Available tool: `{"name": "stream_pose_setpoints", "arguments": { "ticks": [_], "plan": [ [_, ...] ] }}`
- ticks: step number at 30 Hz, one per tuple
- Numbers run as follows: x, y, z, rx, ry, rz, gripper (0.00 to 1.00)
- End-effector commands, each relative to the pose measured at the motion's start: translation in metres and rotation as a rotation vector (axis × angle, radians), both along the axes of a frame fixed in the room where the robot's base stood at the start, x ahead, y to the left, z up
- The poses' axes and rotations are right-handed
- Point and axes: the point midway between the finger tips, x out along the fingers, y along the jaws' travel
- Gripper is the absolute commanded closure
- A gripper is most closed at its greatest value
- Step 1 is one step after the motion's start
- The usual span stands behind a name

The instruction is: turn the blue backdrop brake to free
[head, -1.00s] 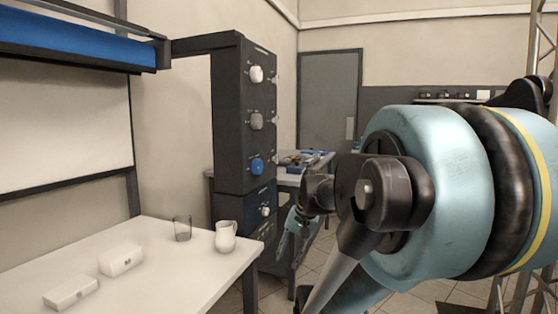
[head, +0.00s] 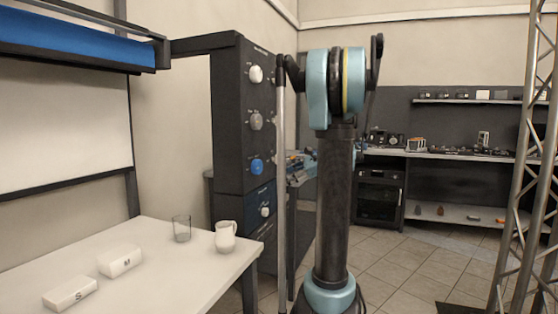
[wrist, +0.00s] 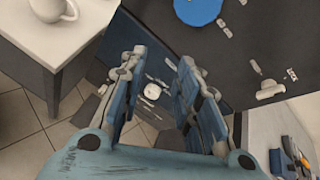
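The blue brake knob (head: 257,166) sits on the front of the dark control column (head: 228,110), below a white knob (head: 256,74) and a grey-white knob (head: 256,121). Its pointer setting is too small to read. The blue knob also shows at the top edge of the wrist view (wrist: 198,10), partly cut off. My gripper (wrist: 160,60) is open and empty. Its fingers point toward the column, with the small white knob (wrist: 152,91) of the lower blue panel seen between them, apart from both. The blue knob lies beyond the fingertips, above them. In the head view the gripper cannot be made out.
A white table (head: 185,275) stands left of the column with a glass (head: 182,228), a white pitcher (head: 225,237) and two white blocks. The blue backdrop roll (head: 75,45) hangs upper left. A truss (head: 522,170) stands right.

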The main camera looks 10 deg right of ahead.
Motion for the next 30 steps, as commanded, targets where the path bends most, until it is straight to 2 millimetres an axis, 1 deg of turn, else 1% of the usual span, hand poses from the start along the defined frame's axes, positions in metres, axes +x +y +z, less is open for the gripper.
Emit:
{"name": "stream_pose_setpoints", "arguments": {
  "ticks": [1,3,5,9,12,15,18,21,23,26,30],
  "plan": [
    [0.015,-0.012,0.005,0.049,0.017,-0.027,0.7],
    [0.034,-0.028,0.014,0.126,0.045,-0.06,0.7],
    [0.049,-0.043,0.02,0.192,0.068,-0.089,0.7],
    [0.08,-0.079,0.033,0.345,0.119,-0.14,0.7],
    [0.098,-0.106,0.04,0.443,0.151,-0.167,0.7],
    [0.11,-0.127,0.044,0.52,0.175,-0.182,0.7],
    [0.118,-0.141,0.047,0.571,0.191,-0.189,0.7],
    [0.121,-0.148,0.048,0.597,0.2,-0.193,0.7],
    [0.123,-0.148,0.049,0.603,0.201,-0.193,0.7],
    [0.126,-0.141,0.049,0.604,0.202,-0.191,0.7],
    [0.136,-0.123,0.049,0.602,0.202,-0.191,0.7]
  ]
}}
